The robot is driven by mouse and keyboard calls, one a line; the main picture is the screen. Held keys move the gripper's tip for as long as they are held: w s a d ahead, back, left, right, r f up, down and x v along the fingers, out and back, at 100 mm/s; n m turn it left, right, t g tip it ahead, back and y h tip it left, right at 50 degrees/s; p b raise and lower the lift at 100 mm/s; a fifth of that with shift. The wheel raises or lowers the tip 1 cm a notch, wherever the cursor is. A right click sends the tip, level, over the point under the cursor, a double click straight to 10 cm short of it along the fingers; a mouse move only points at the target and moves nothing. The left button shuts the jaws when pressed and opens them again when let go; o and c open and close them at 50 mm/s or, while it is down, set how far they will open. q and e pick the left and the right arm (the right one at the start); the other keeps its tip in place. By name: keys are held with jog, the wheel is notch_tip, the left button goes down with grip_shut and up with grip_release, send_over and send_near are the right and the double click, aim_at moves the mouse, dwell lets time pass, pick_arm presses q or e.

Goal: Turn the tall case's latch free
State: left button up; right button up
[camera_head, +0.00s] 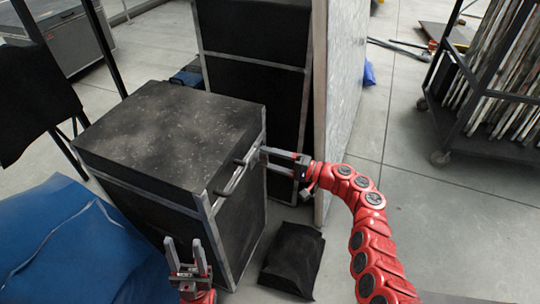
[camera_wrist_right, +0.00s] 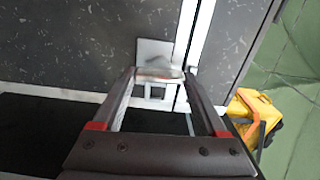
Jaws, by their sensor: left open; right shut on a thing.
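The black, speckled case (camera_head: 165,135) with silver edges stands upright at the centre left of the head view. A bar handle (camera_head: 232,182) is on its side facing me. My right gripper (camera_head: 264,160) reaches in from the right to the case's right edge, just below the lid. In the right wrist view, the gripper (camera_wrist_right: 158,78) is shut on the small grey latch (camera_wrist_right: 160,70) in front of its pale plate (camera_wrist_right: 152,49). The fingers partly hide the latch, and I cannot tell how far it is turned. My left gripper (camera_head: 188,262) is open and empty, low in front of the case.
Another tall black case (camera_head: 255,85) and a pale upright panel (camera_head: 342,90) stand behind. A black bag (camera_head: 293,258) lies on the floor right of the case. Blue cloth (camera_head: 60,240) fills the lower left. A wheeled rack (camera_head: 490,90) stands at the right, with clear floor before it.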

jog(key=shift+m, duration=0.4)
jog(key=o, duration=1.3)
jog(key=shift+d, duration=0.1)
jog(key=p+v, duration=0.2)
jog(key=v, duration=1.5)
jog(key=shift+s+d+f, duration=0.1)
jog(key=shift+d, duration=0.05)
